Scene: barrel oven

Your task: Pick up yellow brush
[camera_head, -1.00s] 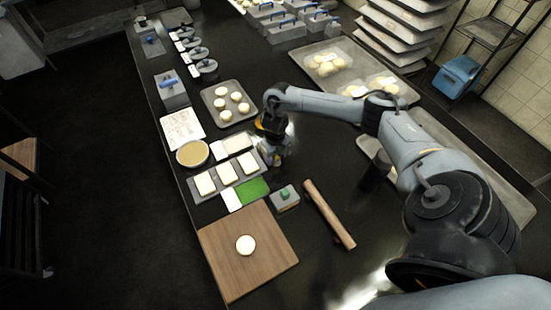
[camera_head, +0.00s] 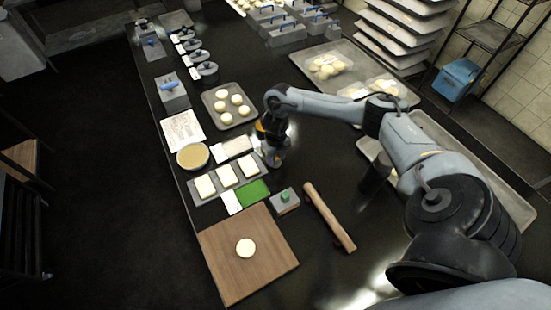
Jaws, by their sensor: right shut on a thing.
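My right gripper (camera_head: 274,154) points down over the dark counter, just right of the butter-like slabs. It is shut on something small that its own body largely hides. A small yellow patch (camera_head: 260,128) shows at its left side; it is too small to tell whether this is the yellow brush or part of the gripper. No other yellow brush can be made out on the counter. My left gripper is not in view.
A slate with pale slabs (camera_head: 205,186), a green mat (camera_head: 254,192), a grey block with a green knob (camera_head: 285,200), a rolling pin (camera_head: 330,217) and a wooden board (camera_head: 232,272) lie nearby. A bowl (camera_head: 193,155) and a tray of buns (camera_head: 216,113) stand beyond.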

